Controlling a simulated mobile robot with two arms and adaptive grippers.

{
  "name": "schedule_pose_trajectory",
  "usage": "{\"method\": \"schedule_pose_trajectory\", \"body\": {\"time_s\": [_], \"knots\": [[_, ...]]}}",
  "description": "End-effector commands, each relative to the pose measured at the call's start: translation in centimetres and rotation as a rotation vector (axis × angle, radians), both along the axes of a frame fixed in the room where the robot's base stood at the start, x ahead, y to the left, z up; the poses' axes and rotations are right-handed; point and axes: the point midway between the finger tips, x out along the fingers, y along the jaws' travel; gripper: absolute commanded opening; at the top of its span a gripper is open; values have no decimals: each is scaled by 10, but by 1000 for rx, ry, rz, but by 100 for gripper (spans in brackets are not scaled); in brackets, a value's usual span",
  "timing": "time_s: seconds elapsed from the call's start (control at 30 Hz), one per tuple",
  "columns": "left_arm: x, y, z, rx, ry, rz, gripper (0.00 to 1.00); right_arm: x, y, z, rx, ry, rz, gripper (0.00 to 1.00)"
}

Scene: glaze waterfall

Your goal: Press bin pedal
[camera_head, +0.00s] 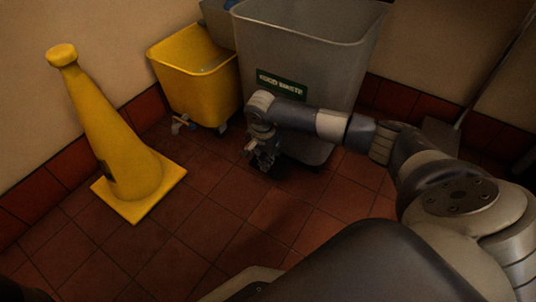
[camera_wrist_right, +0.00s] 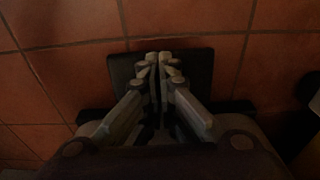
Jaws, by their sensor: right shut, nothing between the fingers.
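The grey bin (camera_head: 300,50) with a green label reading "FOOD WASTE" stands against the back wall. Its pedal, a flat black plate (camera_wrist_right: 201,66), shows in the right wrist view, directly beyond my fingertips. My right gripper (camera_head: 266,164) points down low in front of the bin in the head view. In the wrist view its fingers (camera_wrist_right: 158,64) are together and empty, over the middle of the pedal plate. I cannot tell whether they touch it. The gripper and arm hide much of the pedal and the bin's lower front in the head view. My left gripper is not in view.
A yellow mop bucket (camera_head: 195,80) on casters stands just left of the bin. A yellow cone (camera_head: 120,140) on a square base stands further left. The red tiled floor (camera_head: 215,215) between the cone and my arm is clear.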

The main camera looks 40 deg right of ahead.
Motion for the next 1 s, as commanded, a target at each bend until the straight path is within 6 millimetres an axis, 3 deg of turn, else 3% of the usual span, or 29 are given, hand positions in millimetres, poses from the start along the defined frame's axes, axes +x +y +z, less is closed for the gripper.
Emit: {"method": "schedule_pose_trajectory", "body": {"time_s": [0.33, 0.6, 1.0], "knots": [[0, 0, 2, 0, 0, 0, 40, 0, 2, 3, 2, -1, 0, 0], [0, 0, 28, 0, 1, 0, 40, -10, 26, 15, 1, -2, 2, 0], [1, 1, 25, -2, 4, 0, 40, -10, 29, 18, 2, -4, 0, 0]]}}
